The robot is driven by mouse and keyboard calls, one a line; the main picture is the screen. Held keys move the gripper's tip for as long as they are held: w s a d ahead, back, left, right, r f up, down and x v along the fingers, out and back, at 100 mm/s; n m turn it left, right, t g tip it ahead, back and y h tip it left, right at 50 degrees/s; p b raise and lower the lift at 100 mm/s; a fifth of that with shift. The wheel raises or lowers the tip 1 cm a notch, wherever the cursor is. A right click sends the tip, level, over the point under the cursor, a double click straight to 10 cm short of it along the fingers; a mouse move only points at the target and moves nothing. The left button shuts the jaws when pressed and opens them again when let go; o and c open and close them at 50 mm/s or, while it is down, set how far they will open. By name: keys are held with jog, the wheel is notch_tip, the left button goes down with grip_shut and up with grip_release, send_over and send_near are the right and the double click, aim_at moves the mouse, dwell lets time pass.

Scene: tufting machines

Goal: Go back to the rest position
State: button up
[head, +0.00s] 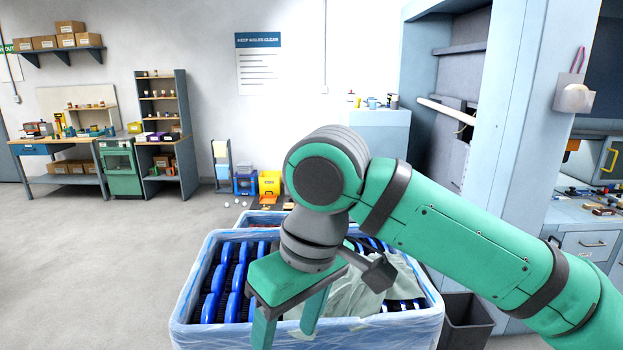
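My green and grey arm reaches in from the right in the head view. My gripper (289,325) hangs at its end, pointing down over the near side of a plastic-lined bin (190,300). Its two green fingers stand apart with a gap between them, and I see nothing held there. The left fingertip is cut off by the bottom edge of the picture.
The bin holds rows of blue-and-black pieces (209,308) and a crumpled grey-green sheet (352,296). A dark waste bin (465,322) stands right of it, beside a tall machine frame (522,120). A yellow bin (269,183) stands behind. Open floor (90,270) lies left.

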jog(key=w+a+f+t+y, duration=0.1)
jog(key=w+a+t+y, duration=0.4)
jog(key=w+a+y, duration=0.7)
jog(key=s+d+f+m+t+h, duration=0.1)
jog(key=d+f+m+t+h, duration=0.25)
jog(key=f+m+t, duration=0.55)
jog(key=d+f+m+t+h, duration=0.2)
jog(key=f+m+t+h, duration=0.3)
jog(key=f, duration=0.7)
jog(key=s+d+f+m+g+h, duration=0.2)
jog(key=s+d+f+h, duration=0.2)
jog(key=s+f, duration=0.85)
jog(key=s+d+f+n, duration=0.1)
jog(key=s+d+n, duration=0.1)
jog(key=s, duration=0.5)
jog(key=s+d+f+n+g+h, duration=0.1)
jog(key=s+d+f+n, duration=0.1)
jog(key=s, duration=0.6)
jog(key=s+d+f+n+g, duration=0.1)
jog(key=s+f+n, duration=0.1)
jog(key=s, duration=0.6)
jog(key=shift+s+d+n+h, duration=0.15)
jog(key=shift+d+n+h, duration=0.25)
jog(key=shift+n, duration=0.1)
